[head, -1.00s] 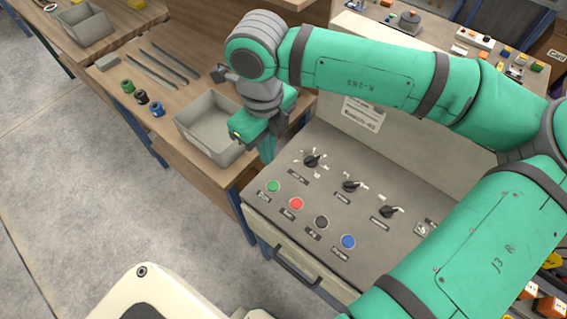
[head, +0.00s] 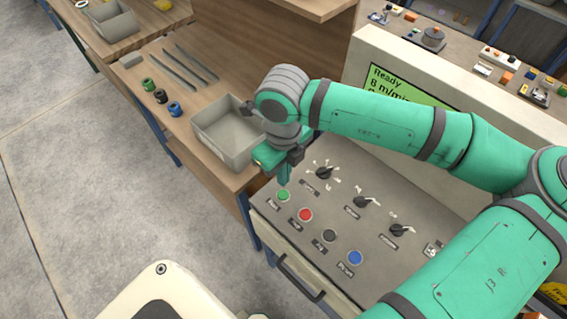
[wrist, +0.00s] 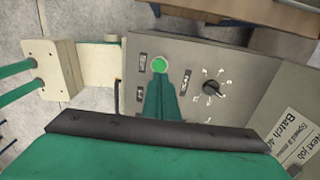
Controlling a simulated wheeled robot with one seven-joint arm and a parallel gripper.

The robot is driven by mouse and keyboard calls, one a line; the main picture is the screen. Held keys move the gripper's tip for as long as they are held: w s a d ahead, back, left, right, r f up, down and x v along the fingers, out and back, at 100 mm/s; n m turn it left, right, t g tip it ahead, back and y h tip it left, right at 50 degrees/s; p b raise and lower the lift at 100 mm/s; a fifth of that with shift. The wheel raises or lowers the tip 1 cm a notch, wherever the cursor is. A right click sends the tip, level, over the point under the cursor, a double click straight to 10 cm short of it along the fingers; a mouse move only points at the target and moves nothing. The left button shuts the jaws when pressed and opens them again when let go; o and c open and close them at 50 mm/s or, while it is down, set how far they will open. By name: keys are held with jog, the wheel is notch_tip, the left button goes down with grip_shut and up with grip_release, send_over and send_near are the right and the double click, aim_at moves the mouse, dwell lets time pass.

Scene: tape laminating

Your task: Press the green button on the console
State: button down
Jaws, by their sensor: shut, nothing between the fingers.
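The green button (head: 283,195) is the first in a row of coloured buttons on the grey sloping console (head: 300,258). In the wrist view the green button (wrist: 159,65) shows just beyond my fingertips. My gripper (head: 284,183) is shut and empty, pointing down with its tips right by the green button. In the wrist view my gripper (wrist: 163,75) overlaps the button's near edge. I cannot tell whether the tips touch it. The red button (head: 305,214) is hidden behind my gripper in the wrist view.
A black button (head: 329,236) and a blue button (head: 355,257) follow in the row. Black rotary knobs (head: 323,172) stand behind them. A green screen (head: 394,86) reads "Ready". A grey bin (head: 225,137) stands on the wooden bench left of my gripper.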

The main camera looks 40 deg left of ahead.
aim_at(283, 194)
notch_tip(283, 194, down, 7)
jog(key=shift+r, duration=0.1)
dwell(0.4)
